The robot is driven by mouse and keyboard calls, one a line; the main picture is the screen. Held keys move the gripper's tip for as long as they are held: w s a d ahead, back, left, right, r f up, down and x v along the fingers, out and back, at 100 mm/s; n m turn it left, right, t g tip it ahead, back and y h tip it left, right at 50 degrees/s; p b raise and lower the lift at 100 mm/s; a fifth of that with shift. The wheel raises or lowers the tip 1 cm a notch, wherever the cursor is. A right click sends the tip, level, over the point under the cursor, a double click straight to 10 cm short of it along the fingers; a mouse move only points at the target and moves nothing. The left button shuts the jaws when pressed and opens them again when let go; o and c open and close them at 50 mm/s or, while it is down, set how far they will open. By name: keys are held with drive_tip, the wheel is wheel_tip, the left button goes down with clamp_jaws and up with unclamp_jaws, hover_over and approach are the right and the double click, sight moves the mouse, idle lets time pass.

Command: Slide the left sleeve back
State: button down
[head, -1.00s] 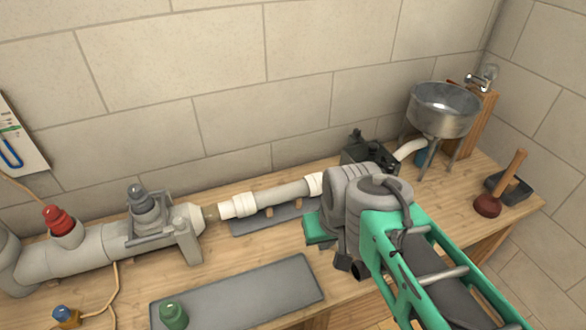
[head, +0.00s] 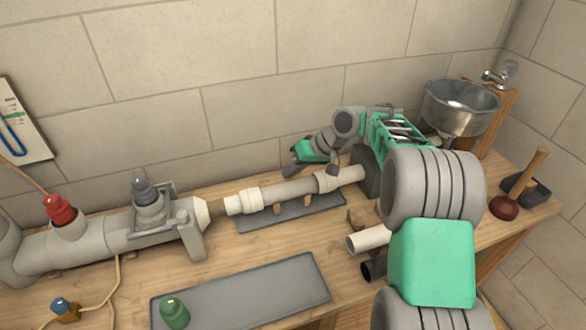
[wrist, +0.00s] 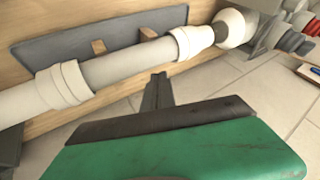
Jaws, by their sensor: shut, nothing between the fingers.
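The left sleeve (head: 249,199) is a white collar near the left end of a pale pipe (head: 288,190). In the wrist view this left sleeve (wrist: 191,40) is the collar at the upper right. A second white sleeve (head: 326,181) sits farther right on the pipe, and it also shows in the wrist view (wrist: 62,86). My gripper (head: 292,168) is above and behind the pipe, between the two sleeves. Its dark fingers (wrist: 157,90) are together, empty, and appear apart from the pipe and both sleeves.
A grey pipe fitting with a clamp (head: 188,222) stands left of the pipe's end. A grey tray (head: 290,212) lies under the pipe. A grey mat (head: 250,290) with a green-capped bottle (head: 173,312) is in front. A metal basin (head: 458,108) and plunger (head: 505,206) stand right.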

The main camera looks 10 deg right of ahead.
sight(269, 191)
drive_tip(key=x, duration=0.5)
drive_tip(key=shift+a, duration=0.4)
drive_tip(key=a, duration=0.3)
drive_tip(key=shift+s+a+p, duration=0.1)
drive_tip(key=shift+s+p, duration=0.3)
